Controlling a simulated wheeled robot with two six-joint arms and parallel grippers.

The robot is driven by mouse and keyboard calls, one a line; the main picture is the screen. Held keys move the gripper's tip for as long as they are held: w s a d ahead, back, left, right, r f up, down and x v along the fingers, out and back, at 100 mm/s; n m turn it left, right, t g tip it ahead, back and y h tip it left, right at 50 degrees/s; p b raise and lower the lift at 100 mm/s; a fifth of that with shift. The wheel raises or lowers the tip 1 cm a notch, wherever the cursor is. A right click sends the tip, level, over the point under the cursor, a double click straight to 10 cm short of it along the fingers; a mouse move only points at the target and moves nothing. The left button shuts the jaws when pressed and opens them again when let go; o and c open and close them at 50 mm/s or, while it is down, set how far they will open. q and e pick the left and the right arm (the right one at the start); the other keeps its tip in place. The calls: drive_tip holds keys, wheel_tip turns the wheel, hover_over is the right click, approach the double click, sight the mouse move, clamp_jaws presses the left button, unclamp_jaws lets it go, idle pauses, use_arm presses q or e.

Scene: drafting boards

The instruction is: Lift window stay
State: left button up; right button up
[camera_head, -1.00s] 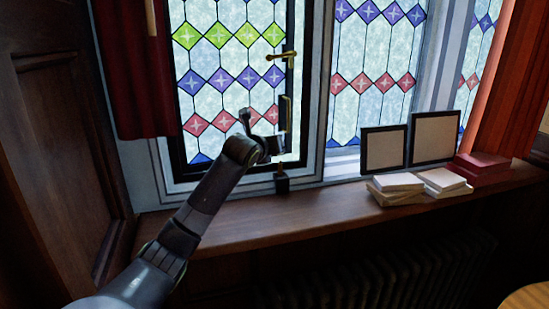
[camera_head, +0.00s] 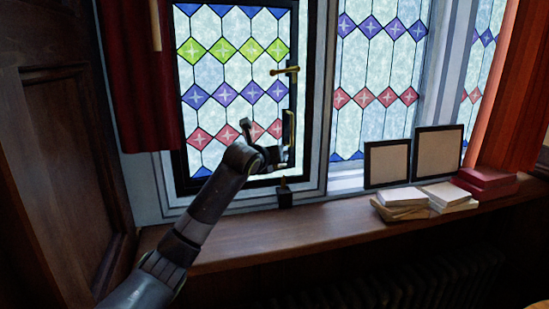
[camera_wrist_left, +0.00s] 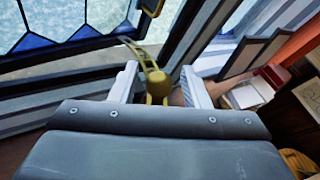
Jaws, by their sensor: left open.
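The window stay is a brass bar with a round knob; in the left wrist view the stay (camera_wrist_left: 158,85) lies between my two pale fingers. In the head view the brass stay (camera_head: 288,128) stands upright at the lower right of the dark window sash (camera_head: 298,60). My left gripper (camera_head: 280,157) is at its lower end, partly covering it. In the left wrist view the left gripper (camera_wrist_left: 156,79) is open, one finger on each side of the knob; contact cannot be told. My right gripper is not in view.
A brass handle (camera_head: 285,71) sits above on the sash. A small dark block (camera_head: 284,194) stands on the wooden sill (camera_head: 250,240). Books (camera_head: 400,207), two dark frames (camera_head: 437,152) and red boxes (camera_head: 485,182) stand to the right. A red curtain (camera_head: 140,90) hangs left.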

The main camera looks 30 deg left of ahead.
use_arm(q)
drive_tip(key=b+v, duration=0.3)
drive_tip(key=v, duration=0.4)
drive_tip(key=shift+f, duration=0.1)
idle(0.5)
